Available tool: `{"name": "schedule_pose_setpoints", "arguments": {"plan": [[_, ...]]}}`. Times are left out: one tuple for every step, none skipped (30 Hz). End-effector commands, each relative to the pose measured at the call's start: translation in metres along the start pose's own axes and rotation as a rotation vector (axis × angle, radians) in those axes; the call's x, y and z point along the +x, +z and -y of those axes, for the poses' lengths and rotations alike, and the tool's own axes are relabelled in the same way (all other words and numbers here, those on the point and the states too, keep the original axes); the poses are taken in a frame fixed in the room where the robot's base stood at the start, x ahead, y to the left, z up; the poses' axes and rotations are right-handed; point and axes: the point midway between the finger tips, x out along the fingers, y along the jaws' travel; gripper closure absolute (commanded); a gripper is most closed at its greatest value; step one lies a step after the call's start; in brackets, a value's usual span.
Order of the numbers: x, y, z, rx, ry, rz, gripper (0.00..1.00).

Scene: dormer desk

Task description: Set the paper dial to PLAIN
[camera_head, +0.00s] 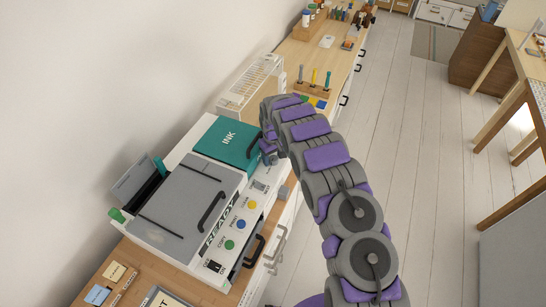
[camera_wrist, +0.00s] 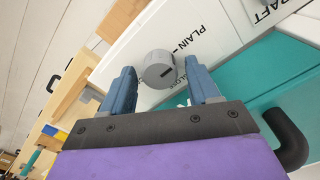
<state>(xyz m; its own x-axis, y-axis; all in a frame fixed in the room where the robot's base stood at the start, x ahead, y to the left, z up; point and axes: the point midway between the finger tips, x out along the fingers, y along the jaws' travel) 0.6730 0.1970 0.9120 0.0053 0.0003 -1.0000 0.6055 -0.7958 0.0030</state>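The paper dial (camera_wrist: 158,70) is a round grey knob on a white panel in the wrist view. A small dark mark shows on the right part of its face; I cannot tell for sure which label it points at. The word PLAIN (camera_wrist: 186,40) is printed just above and right of the knob. Another label below the knob is partly hidden by a finger. My gripper (camera_wrist: 160,80) is open, with one blue finger on each side of the knob; contact is not clear. In the head view my gripper (camera_head: 268,150) is beside the teal INK cover, and the dial is hidden.
The teal INK cover (camera_head: 228,140) has a black handle (camera_wrist: 288,138) close to my right finger in the wrist view. The printer's front panel (camera_head: 235,230) holds several coloured buttons.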

Motion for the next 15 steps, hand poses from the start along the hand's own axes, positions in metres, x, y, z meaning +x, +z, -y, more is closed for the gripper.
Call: {"name": "schedule_pose_setpoints", "arguments": {"plan": [[0.000, 0.001, 0.000, 0.000, 0.000, 0.001, 0.35], [0.000, 0.001, 0.000, 0.000, -0.001, 0.001, 0.35], [0.001, 0.001, 0.000, 0.000, -0.001, 0.002, 0.35], [0.001, 0.001, 0.000, 0.000, -0.001, 0.003, 0.35], [0.001, 0.002, 0.000, 0.001, -0.002, 0.003, 0.35], [0.001, 0.002, 0.000, 0.001, -0.002, 0.003, 0.35], [0.001, 0.002, 0.000, 0.001, -0.002, 0.003, 0.35], [0.001, 0.002, 0.000, 0.001, -0.002, 0.004, 0.35], [-0.001, 0.002, 0.000, 0.001, -0.002, 0.004, 0.35], [-0.002, 0.002, 0.000, 0.001, -0.002, 0.004, 0.35], [-0.004, 0.002, 0.000, 0.001, -0.002, 0.004, 0.35], [-0.007, 0.002, 0.000, 0.001, -0.002, 0.004, 0.35], [-0.011, 0.002, 0.000, 0.001, -0.002, 0.004, 0.35], [-0.015, 0.002, 0.000, 0.001, -0.002, 0.004, 0.35], [-0.022, 0.002, 0.000, 0.001, -0.002, 0.004, 0.35]]}}
